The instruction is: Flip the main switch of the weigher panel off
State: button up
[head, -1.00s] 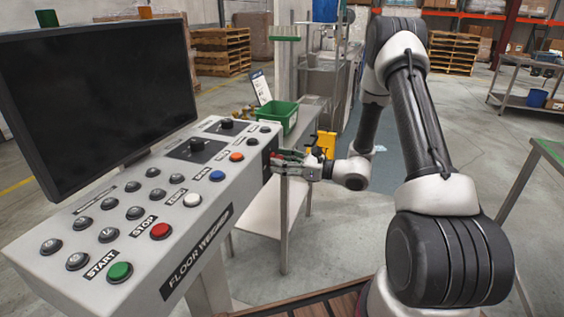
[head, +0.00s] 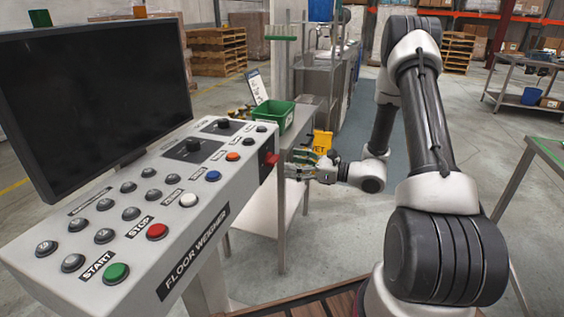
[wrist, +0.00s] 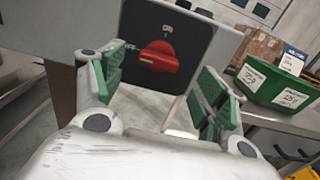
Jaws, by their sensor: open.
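The weigher panel (head: 215,215) is a pale sloped console on the left. Its main switch (head: 271,160) is a red rotary knob on a dark plate on the console's right end face. In the wrist view the red switch (wrist: 159,58) shows ahead, its grip bar lying roughly crosswise below an "ON" mark. Any OFF mark is not readable. My gripper (head: 292,168) is just right of the switch, apart from it. In the wrist view my gripper (wrist: 160,92) is open and empty, its green-padded fingers left and right below the knob.
A green bin (head: 273,116) stands on a metal table (head: 262,216) behind the panel, close to my gripper. A yellow sign (head: 322,143) stands beyond. A dark monitor (head: 95,100) rises over the console. Open floor lies to the right.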

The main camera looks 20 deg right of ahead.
jog(key=v, duration=0.6)
jog(key=shift+s+d, duration=0.15)
jog(key=shift+s, duration=0.05)
